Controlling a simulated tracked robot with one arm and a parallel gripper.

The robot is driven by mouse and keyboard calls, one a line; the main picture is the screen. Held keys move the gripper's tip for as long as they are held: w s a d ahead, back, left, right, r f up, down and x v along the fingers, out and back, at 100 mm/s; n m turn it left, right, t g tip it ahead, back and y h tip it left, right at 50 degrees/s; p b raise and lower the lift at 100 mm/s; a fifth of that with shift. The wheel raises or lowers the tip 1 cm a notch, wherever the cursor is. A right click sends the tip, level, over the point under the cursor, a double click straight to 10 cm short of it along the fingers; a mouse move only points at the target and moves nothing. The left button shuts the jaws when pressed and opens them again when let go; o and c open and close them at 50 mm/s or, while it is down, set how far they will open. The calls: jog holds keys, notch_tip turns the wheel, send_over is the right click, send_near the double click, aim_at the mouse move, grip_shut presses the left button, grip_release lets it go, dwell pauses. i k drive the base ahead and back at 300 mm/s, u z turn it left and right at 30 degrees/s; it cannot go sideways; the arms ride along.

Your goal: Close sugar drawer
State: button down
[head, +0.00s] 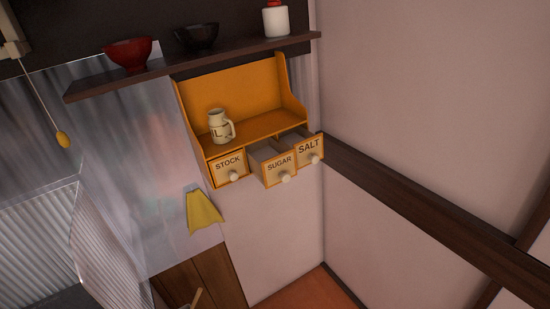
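The sugar drawer (279,168) is the middle of three labelled drawers in an orange wall rack (243,93). It is pulled out, with its front standing forward of the rack and its open top showing. A round pale knob (286,179) is on its front. The stock drawer (229,166) on the left looks shut or nearly so. The salt drawer (309,147) on the right is also pulled out. My gripper is not in view.
A patterned mug (220,127) stands on the rack's shelf. Above is a dark shelf (180,68) with a red bowl (127,53), a dark bowl (196,36) and a white-and-red bottle (275,19). A yellow cloth (204,211) hangs below left.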

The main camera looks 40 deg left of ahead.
aim_at(272, 168)
jog(key=u, duration=0.15)
jog(key=i, duration=0.85)
jog(key=u, duration=0.2)
